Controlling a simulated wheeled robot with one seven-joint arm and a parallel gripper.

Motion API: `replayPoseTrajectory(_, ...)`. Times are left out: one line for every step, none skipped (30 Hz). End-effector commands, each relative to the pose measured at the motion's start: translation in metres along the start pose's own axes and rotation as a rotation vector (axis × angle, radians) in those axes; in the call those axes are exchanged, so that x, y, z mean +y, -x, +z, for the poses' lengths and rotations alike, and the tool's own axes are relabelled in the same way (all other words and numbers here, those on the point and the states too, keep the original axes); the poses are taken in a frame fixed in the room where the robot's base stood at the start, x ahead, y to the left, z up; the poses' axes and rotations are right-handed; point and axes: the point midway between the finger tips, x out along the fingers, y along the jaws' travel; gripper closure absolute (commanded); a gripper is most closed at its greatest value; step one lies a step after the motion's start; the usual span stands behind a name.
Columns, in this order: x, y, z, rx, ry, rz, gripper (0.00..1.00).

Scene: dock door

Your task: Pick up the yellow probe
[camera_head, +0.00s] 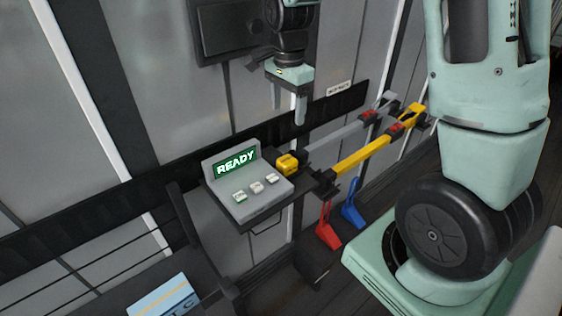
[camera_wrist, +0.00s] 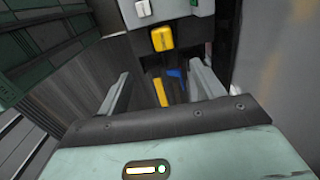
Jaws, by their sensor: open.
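A long yellow bar (camera_head: 362,154), which looks like the yellow probe, lies across dark supports right of the console, with a yellow end piece (camera_head: 411,115) at its far end. Part of the bar also shows between the fingers in the wrist view (camera_wrist: 160,92). A small yellow block (camera_head: 287,164) sits at the console's right edge and shows in the wrist view (camera_wrist: 162,38); I cannot tell whether it belongs to the probe. My gripper (camera_head: 287,108) is open and empty, fingers pointing down, above and apart from the yellow things. Both fingers show in the wrist view (camera_wrist: 160,72).
A grey console (camera_head: 262,205) shows READY and has three pale buttons. A grey bar (camera_head: 335,131) lies behind the yellow one. Red (camera_head: 327,228) and blue (camera_head: 352,205) handles are below. A blue-and-yellow box (camera_head: 163,298) is at the lower left. The wall stands close behind.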

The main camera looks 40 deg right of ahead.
Motion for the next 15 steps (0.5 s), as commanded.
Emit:
replayPoseTrajectory(0.001,-0.007,0.0,-0.001,0.0,0.007,0.33)
replayPoseTrajectory(0.002,-0.012,0.001,-0.002,0.001,0.008,0.33)
replayPoseTrajectory(0.002,-0.019,0.001,-0.002,0.001,0.008,0.33)
replayPoseTrajectory(0.002,-0.026,0.001,-0.002,0.002,0.009,0.33)
replayPoseTrajectory(0.002,-0.032,0.001,-0.002,0.002,0.01,0.33)
replayPoseTrajectory(0.002,-0.041,0.001,-0.003,0.002,0.01,0.33)
replayPoseTrajectory(0.002,-0.047,0.001,-0.003,0.002,0.01,0.33)
replayPoseTrajectory(0.002,-0.053,0.001,-0.003,0.001,0.009,0.33)
replayPoseTrajectory(0.002,-0.061,0.001,-0.003,0.002,0.009,0.33)
replayPoseTrajectory(0.002,-0.066,0.001,-0.003,0.003,0.009,0.33)
replayPoseTrajectory(0.002,-0.072,0.001,-0.003,0.004,0.008,0.33)
replayPoseTrajectory(0.002,-0.079,0.001,-0.002,0.004,0.008,0.33)
replayPoseTrajectory(0.002,-0.085,0.001,-0.003,0.004,0.008,0.33)
replayPoseTrajectory(0.002,-0.09,0.001,-0.003,0.004,0.007,0.33)
replayPoseTrajectory(0.002,-0.095,0.001,-0.003,0.004,0.006,0.33)
